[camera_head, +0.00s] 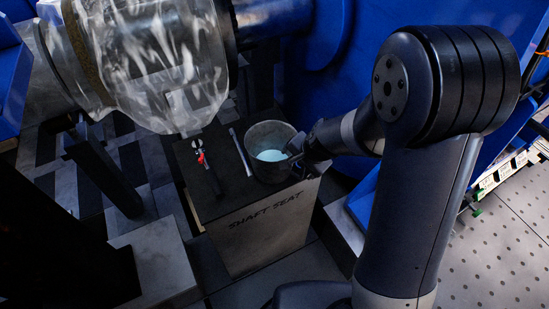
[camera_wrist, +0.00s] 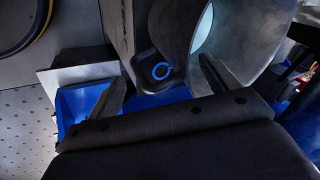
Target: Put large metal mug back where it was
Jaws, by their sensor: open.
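The large metal mug (camera_head: 260,168) stands upright on top of a block marked "SHAFT SEAT" (camera_head: 262,236), near its right end. It is dull grey with pale blue inside. My gripper (camera_head: 299,148) is at the mug's right side, close to its rim; contact cannot be told. In the wrist view my gripper (camera_wrist: 162,86) has its two fingers wide apart. The mug (camera_wrist: 243,48) fills the upper right there, and the right finger overlaps it in the picture. The left finger is clear of it. The mug's handle cannot be made out for certain.
Red-marked pliers (camera_head: 206,167) and a thin metal rod (camera_head: 241,152) lie on the block left of the mug. A large plastic-wrapped shaft (camera_head: 150,60) hangs over the upper left. Blue machine housing (camera_head: 318,75) stands behind the block.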

